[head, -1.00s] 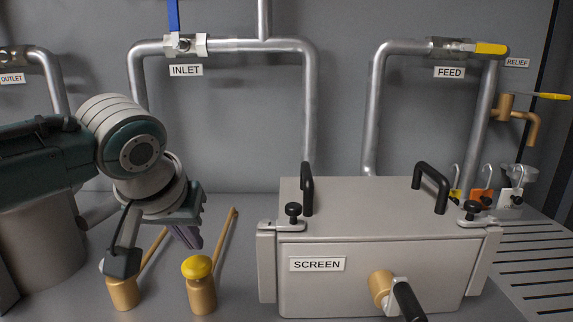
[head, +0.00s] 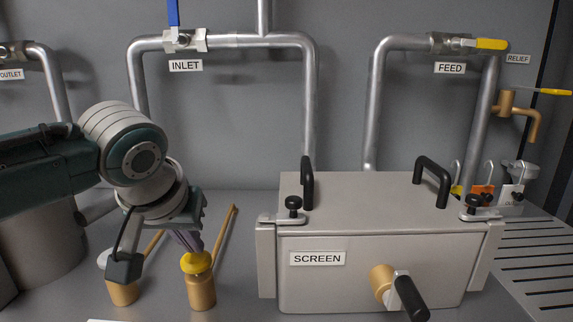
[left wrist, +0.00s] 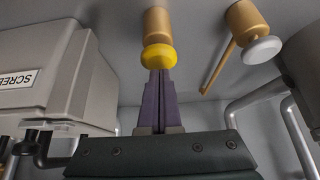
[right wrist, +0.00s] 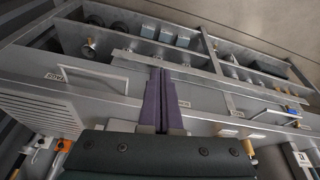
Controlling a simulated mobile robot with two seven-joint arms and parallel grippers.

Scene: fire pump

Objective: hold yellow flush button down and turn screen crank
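The yellow flush button (head: 197,262) caps a brass post left of the grey screen box (head: 330,270). My left gripper (head: 186,240) is above and behind the button. In the left wrist view its purple fingers (left wrist: 159,78) are together, with their tips at the yellow button (left wrist: 159,57); whether the button is pressed I cannot tell. The screen crank (head: 405,292), a brass hub with a black handle, sticks out of the box front, its handle pointing down and right. My right gripper (right wrist: 162,72) shows only in its own wrist view, fingers together and empty, away from the crank.
A white-capped brass post (head: 122,290) stands left of the yellow button, partly hidden by my left arm. Black clamp knobs (head: 295,203) and handles (head: 432,182) stand on the box. Pipes (head: 310,110) run along the back wall.

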